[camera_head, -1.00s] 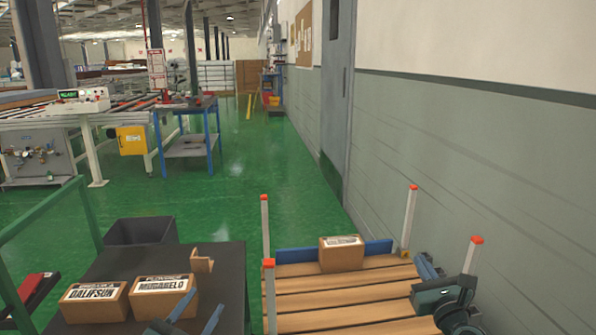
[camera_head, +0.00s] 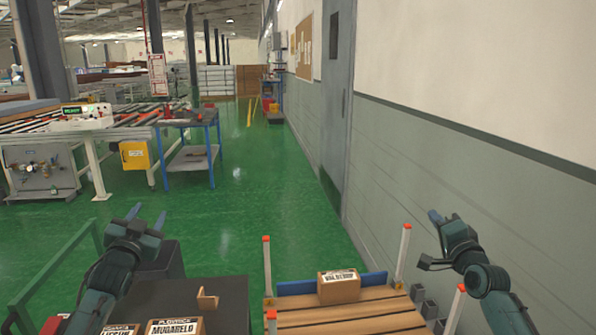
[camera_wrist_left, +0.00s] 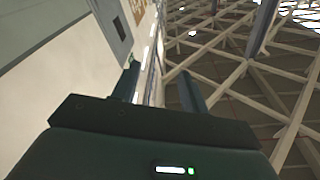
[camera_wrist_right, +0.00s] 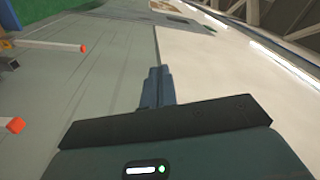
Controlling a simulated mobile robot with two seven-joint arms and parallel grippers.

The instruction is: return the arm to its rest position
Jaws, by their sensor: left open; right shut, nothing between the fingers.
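My left gripper (camera_head: 147,215) is raised at the left of the head view, above the dark table. Its fingers are apart and empty; the left wrist view shows the gap between them (camera_wrist_left: 157,85). My right gripper (camera_head: 434,215) is raised at the right, in front of the grey wall and beyond the pallet's right side. Its fingers are together with nothing between them, as the right wrist view also shows (camera_wrist_right: 158,85). Both grippers point upward and touch nothing.
A slatted wooden pallet (camera_head: 345,318) with red-tipped posts holds a cardboard box (camera_head: 339,287). A dark table (camera_head: 228,295) carries labelled boxes (camera_head: 175,327) and a small brown bracket (camera_head: 207,299). The wall (camera_head: 450,170) is close on the right. Green floor (camera_head: 260,200) is clear ahead.

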